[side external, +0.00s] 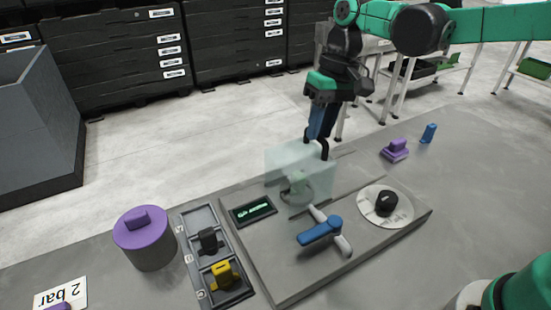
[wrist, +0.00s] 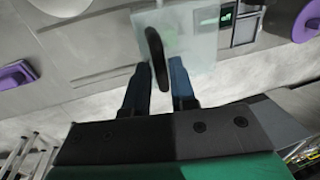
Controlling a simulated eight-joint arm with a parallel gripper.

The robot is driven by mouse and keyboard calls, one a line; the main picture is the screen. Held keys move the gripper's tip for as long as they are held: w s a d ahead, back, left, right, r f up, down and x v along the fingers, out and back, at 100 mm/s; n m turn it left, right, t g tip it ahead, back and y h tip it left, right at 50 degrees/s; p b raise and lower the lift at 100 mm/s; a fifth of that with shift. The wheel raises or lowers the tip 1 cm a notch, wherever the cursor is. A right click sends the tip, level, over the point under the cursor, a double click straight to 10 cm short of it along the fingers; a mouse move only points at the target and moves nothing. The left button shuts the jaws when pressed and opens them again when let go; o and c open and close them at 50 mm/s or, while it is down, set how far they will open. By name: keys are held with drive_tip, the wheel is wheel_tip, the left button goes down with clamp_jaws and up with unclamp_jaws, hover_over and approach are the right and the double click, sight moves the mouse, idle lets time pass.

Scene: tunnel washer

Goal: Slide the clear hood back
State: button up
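The clear hood (side external: 285,160) is a pale see-through box on the grey panel (side external: 275,283), with a lever mechanism showing dimly inside. A black bar handle (wrist: 155,45) stands on the hood, which also shows in the wrist view (wrist: 203,35). My gripper (side external: 317,140) comes down from above at the hood's far side. Part of the handle is hidden behind the fingers in the side external view.
A blue-handled lever (side external: 321,230) and a white dial with a black knob (side external: 386,203) sit beside the hood. A small green display (side external: 252,211) is on its left. A tray with black and yellow parts (side external: 226,272) and a purple-lidded canister (side external: 150,250) stand farther left.

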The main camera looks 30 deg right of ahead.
clamp_jaws()
idle(1.1)
drive_tip(key=d, duration=1.4)
drive_tip(key=shift+w, duration=0.1)
drive_tip(key=o, duration=0.5)
unclamp_jaws()
drive_tip(key=shift+r, duration=0.1)
drive_tip(key=shift+d+r, duration=0.2)
drive_tip(key=shift+r, duration=0.7)
drive_tip(key=shift+d+r, duration=0.15)
drive_tip(key=shift+r, duration=0.75)
drive_tip(key=shift+d+r, duration=0.2)
drive_tip(key=shift+r, duration=0.7)
